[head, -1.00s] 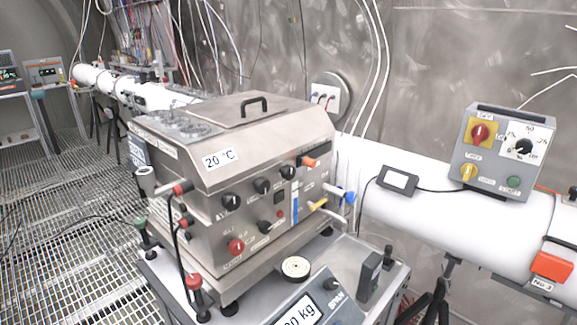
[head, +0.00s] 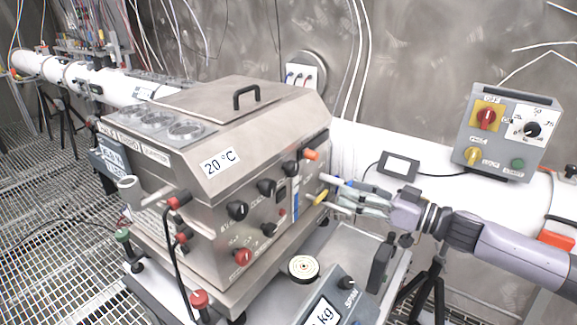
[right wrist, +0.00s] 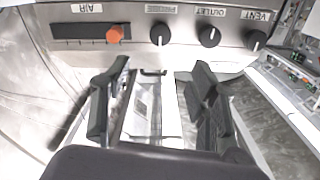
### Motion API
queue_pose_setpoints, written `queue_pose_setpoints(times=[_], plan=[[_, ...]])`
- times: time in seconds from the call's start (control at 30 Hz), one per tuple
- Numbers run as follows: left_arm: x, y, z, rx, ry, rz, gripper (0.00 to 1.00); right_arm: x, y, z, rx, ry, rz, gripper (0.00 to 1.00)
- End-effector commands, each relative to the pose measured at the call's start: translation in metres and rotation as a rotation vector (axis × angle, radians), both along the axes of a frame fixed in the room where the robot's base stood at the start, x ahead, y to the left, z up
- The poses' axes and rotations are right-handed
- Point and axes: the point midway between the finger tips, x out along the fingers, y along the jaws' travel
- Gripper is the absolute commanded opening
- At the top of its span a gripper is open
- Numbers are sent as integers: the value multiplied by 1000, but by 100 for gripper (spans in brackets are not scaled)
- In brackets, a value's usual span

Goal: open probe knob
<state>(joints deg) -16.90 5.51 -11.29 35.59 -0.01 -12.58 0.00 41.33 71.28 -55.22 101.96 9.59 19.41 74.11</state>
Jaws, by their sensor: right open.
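The probe knob (head: 291,168) is a black knob on the front of the steel box (head: 195,170), the nearest black knob to the orange knob (head: 311,154). In the right wrist view, the probe knob (right wrist: 159,33) sits under an upside-down label, between the orange air knob (right wrist: 115,34) and the outlet knob (right wrist: 209,37). Its white mark seems to point down in that picture. My right gripper (head: 333,191) is open and empty, right of the panel and apart from the knob. Its two black fingers (right wrist: 160,80) also show in the right wrist view. My left gripper is not in view.
The vent knob (head: 237,210) and red knob (head: 243,256) are on the same panel. A yellow-handled tap (head: 321,197) juts out close to my right gripper. A white pipe (head: 370,145) and grey control box (head: 508,132) stand behind.

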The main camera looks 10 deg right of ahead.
Motion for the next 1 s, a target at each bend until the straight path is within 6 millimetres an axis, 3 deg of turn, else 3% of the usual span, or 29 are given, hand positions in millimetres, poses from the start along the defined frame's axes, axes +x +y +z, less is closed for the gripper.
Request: queue_pose_setpoints(times=[0.3, 0.6, 0.8, 1.0], plan=[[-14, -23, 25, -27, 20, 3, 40, 46, 49, 5, 2, -3, 3, 54], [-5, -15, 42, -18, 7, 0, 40, 91, 93, 4, 0, -3, 3, 54], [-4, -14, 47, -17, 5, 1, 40, 110, 111, 2, -1, -3, 2, 54], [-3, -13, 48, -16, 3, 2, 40, 116, 117, 1, -2, -2, 1, 54]])
